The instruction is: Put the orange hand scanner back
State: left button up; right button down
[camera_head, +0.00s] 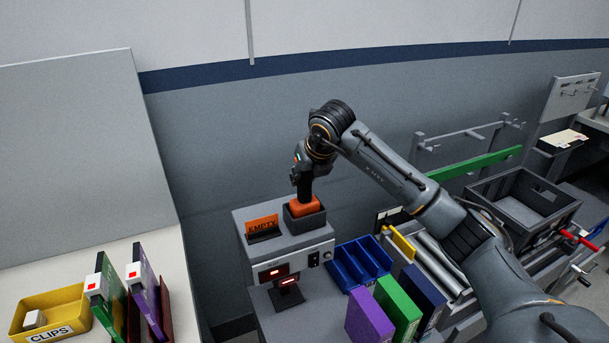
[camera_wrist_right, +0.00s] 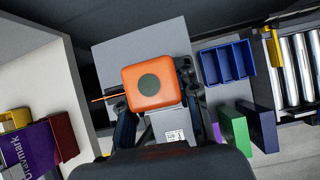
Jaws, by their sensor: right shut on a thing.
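The orange hand scanner (camera_head: 304,206) is at the opening of a dark open-topped holder (camera_head: 305,221) on top of a grey cabinet (camera_head: 250,220). Its lower part is hidden by the holder's front wall; I cannot tell if it rests on the bottom. My right gripper (camera_head: 304,188) points down from above and is shut on the scanner. In the right wrist view the scanner (camera_wrist_right: 160,88) shows as an orange block with a dark round patch, between the fingers. My left gripper is not in view.
An orange "EMPTY" sign (camera_head: 263,226) stands left of the holder. A blue bin (camera_head: 358,262) and purple, green and navy binders (camera_head: 397,307) stand lower right. A yellow CLIPS bin (camera_head: 50,312) is at left. A grey crate (camera_head: 522,200) and rollers are at right.

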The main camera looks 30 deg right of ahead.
jog(key=shift+f, duration=0.2)
jog(key=c, duration=0.9)
grip_release()
jog(key=v, duration=1.2)
